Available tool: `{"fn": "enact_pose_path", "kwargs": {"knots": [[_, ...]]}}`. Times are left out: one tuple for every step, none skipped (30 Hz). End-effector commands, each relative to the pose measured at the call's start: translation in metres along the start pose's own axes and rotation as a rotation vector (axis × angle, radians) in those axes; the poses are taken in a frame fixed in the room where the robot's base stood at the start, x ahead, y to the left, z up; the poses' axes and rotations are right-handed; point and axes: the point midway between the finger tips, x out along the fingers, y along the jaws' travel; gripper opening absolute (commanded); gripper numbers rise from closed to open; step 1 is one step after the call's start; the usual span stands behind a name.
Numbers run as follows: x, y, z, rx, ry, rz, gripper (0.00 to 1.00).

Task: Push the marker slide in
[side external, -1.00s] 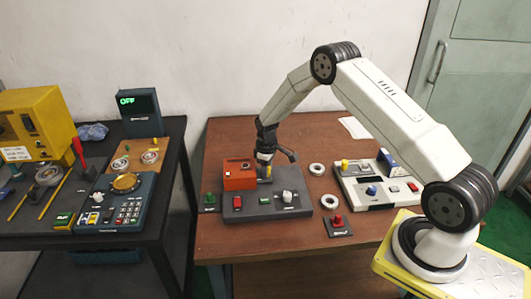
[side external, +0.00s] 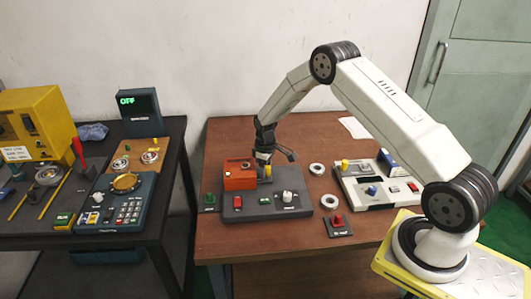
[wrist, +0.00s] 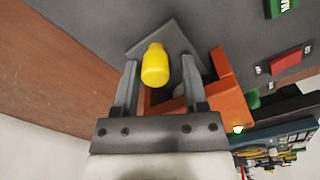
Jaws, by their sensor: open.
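A yellow cylindrical knob (side external: 268,171) stands on the dark grey panel (side external: 290,211), beside the orange box (side external: 239,182). I cannot tell for sure whether it belongs to the marker slide. My gripper (side external: 265,158) points down at the knob from above. In the wrist view the knob (wrist: 155,63) sits between the two spread fingers of my gripper (wrist: 160,78), with gaps on both sides. The jaws are open. The orange box (wrist: 232,95) is close beside the right finger. Behind the knob is a grey plate (wrist: 165,37). The knob's foot is partly hidden.
White rings (side external: 317,169), a red-knobbed block (side external: 338,224) and a pale control box (side external: 378,185) lie to the right. The table's front left is clear.

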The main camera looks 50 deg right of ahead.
Motion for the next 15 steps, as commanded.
{"fn": "enact_pose_path", "kwargs": {"knots": [[-0.003, 0.000, 0.000, 0.000, 0.001, 0.001, 0.56], [-0.004, 0.001, 0.000, 0.000, 0.001, 0.001, 0.56], [-0.006, 0.001, 0.000, 0.000, 0.001, 0.001, 0.56], [-0.007, 0.001, 0.000, 0.000, 0.001, 0.001, 0.56], [-0.009, 0.001, 0.000, 0.000, 0.001, 0.001, 0.56], [-0.011, 0.001, 0.000, 0.000, 0.000, 0.001, 0.56], [-0.013, 0.001, 0.000, 0.000, 0.000, 0.001, 0.56], [-0.015, 0.001, 0.000, 0.000, 0.000, 0.001, 0.56], [-0.017, 0.001, 0.000, 0.001, 0.000, 0.001, 0.56], [-0.019, 0.001, 0.000, 0.000, 0.000, 0.000, 0.56], [-0.020, 0.001, 0.001, 0.001, -0.001, 0.000, 0.56], [-0.022, 0.000, 0.001, 0.000, -0.001, 0.000, 0.56], [-0.024, 0.000, 0.001, 0.001, -0.001, 0.000, 0.56], [-0.026, 0.001, 0.001, 0.001, -0.001, 0.000, 0.56], [-0.028, 0.001, 0.001, 0.000, -0.001, 0.000, 0.56]]}}
